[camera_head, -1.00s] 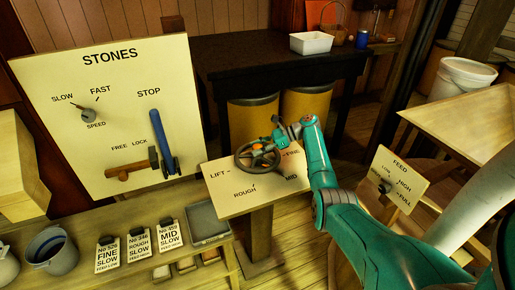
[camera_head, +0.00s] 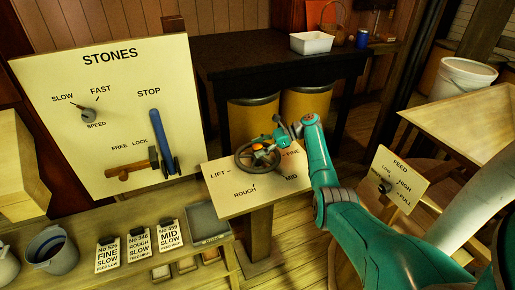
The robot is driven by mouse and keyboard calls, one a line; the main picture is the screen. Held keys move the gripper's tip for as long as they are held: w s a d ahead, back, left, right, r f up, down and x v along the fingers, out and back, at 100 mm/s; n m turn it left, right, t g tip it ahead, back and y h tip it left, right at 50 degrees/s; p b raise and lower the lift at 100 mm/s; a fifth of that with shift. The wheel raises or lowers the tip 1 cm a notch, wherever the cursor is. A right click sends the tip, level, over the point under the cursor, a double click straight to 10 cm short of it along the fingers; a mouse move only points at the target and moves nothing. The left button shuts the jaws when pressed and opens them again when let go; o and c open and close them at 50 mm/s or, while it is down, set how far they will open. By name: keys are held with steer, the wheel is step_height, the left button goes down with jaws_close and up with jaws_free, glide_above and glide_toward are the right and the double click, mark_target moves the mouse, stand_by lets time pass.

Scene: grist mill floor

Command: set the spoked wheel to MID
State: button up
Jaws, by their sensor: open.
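The dark spoked wheel (camera_head: 243,163) is mounted on a tilted pale panel (camera_head: 215,198) on a wooden post. The panel is marked LIFT at left, ROUGH at the bottom, MID at lower right and FINE at upper right. A small dark tick sits by ROUGH; I cannot tell which mark the wheel is set to. My gripper (camera_head: 264,156) is at the wheel from the upper right, its orange parts over the hub and right side. Its jaws are open; whether they touch the rim or a spoke is too small to tell. My gripper hides part of the wheel.
The STONES board (camera_head: 115,125) with a blue lever (camera_head: 162,140) stands at left. The FEED panel (camera_head: 398,185) is right of my arm. A bench with cards (camera_head: 138,245) and a bucket (camera_head: 52,250) is in front. A black table (camera_head: 270,60) stands behind.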

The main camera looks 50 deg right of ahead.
steer(key=v, duration=1.1)
steer(key=shift+s+d, duration=0.15)
steer(key=shift+d, duration=0.05)
